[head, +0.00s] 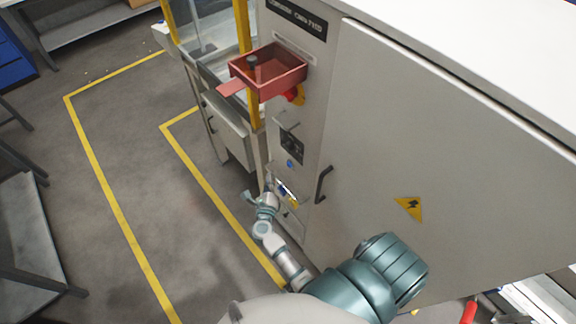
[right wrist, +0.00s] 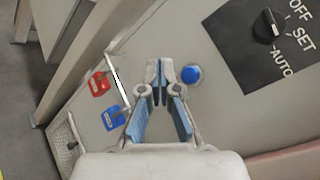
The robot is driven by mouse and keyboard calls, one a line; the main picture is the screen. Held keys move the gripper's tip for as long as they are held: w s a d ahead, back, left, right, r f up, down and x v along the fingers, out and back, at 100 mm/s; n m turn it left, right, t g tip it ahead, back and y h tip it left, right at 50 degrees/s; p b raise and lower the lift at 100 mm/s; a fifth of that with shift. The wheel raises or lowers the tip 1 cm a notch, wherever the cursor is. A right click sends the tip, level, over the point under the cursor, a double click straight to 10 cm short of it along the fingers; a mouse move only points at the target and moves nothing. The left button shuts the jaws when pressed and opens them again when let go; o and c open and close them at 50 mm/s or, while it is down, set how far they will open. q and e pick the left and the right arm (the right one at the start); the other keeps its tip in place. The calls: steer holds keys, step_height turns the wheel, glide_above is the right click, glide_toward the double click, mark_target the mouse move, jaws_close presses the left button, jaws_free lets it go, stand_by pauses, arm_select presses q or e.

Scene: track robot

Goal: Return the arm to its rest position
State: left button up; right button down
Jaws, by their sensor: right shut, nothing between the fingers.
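My right arm reaches in from the bottom of the head view. Its gripper (head: 260,192) is beside the front of the grey cabinet (head: 385,130), low down near the small control panel. In the right wrist view the gripper (right wrist: 160,75) has its fingertips together with nothing between them. Behind the fingers are a round blue button (right wrist: 191,74) and, to the left, a red tag-like piece (right wrist: 98,84) and a blue one (right wrist: 113,117). I cannot tell whether the fingertips touch the panel. My left gripper is not in view.
A selector knob (right wrist: 267,27) marked OFF, SET and AUTO sits on a dark plate. A red tray (head: 268,75) juts out from the cabinet above the arm. A dark door handle (head: 322,184) sticks out to the right. Open floor (head: 150,200) with yellow lines lies left.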

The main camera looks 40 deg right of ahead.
stand_by(0.4)
steer(key=s+a+f+n+y, duration=0.3)
steer(key=a+f+n+y, duration=0.2)
steer(key=f+n, duration=0.45)
steer(key=s+a+f+n+y, duration=0.3)
steer(key=a+f+n+y, duration=0.1)
steer(key=f+n, duration=0.6)
steer(key=s+a+f+n+g+y, duration=0.25)
steer(key=s+f+n, duration=0.35)
steer(key=s+f, duration=0.45)
steer(key=s+d+f+n+g, duration=0.2)
steer(key=s+f, duration=0.3)
steer(key=s, duration=0.4)
steer(key=s+d+f+n+g, duration=0.3)
steer(key=s+f+n+g, duration=0.1)
steer(key=s, duration=0.6)
steer(key=s+d+f+n+g, duration=0.2)
steer(key=s+f+n, duration=0.3)
steer(key=s, duration=0.5)
steer(key=shift+s+d+f+g, duration=0.15)
steer(key=shift+d+f+g, duration=0.25)
steer(key=shift+f+g, duration=0.4)
steer(key=shift+h, duration=0.25)
